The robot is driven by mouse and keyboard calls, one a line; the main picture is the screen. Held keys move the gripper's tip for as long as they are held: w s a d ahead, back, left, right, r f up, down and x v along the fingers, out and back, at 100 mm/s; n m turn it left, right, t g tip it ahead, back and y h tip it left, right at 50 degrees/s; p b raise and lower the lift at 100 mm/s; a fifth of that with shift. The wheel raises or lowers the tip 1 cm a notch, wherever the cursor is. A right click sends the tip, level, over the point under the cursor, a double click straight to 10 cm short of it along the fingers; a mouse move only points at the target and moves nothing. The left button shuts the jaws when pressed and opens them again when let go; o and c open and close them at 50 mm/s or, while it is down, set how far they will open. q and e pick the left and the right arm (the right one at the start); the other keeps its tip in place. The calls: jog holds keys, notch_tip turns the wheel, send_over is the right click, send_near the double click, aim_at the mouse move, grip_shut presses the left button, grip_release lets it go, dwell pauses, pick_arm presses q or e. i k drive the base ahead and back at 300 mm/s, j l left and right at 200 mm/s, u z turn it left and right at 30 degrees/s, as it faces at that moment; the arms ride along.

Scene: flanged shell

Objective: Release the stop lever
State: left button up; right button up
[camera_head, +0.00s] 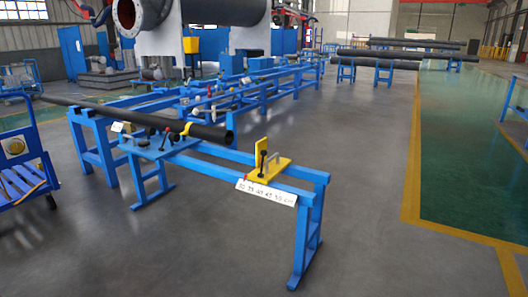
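A yellow stop bracket (261,158) stands upright on the blue rail frame (240,155), near its right end. A small dark lever (263,162) is on the bracket's near side; its exact position is hard to tell at this size. A white scale plate (265,192) with dark markings hangs on the rail just below the bracket. A long dark pipe (140,117) lies along the frame to the left, its open end apart from the bracket. Neither of my grippers is in view.
A blue cart (22,165) stands at left. Blue legs (303,240) support the frame's right end. Grey floor (365,180) is clear to the right and in front.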

aim_at(263, 153)
jog(key=i+l, duration=0.25)
jog(key=i+l+u, duration=0.1)
jog(key=i+l, duration=0.2)
jog(key=l, duration=0.2)
jog(key=i+l, duration=0.25)
jog(key=l, duration=0.15)
jog(key=i+l, duration=0.25)
jog(key=i+l+u, duration=0.1)
jog(key=i+l, duration=0.15)
jog(key=l, duration=0.25)
jog(key=i+l, duration=0.25)
jog(key=l, duration=0.15)
jog(key=i+l+u, duration=0.1)
jog(key=i+l, duration=0.15)
jog(key=l, duration=0.2)
jog(key=i+l, duration=0.25)
jog(key=l, duration=0.15)
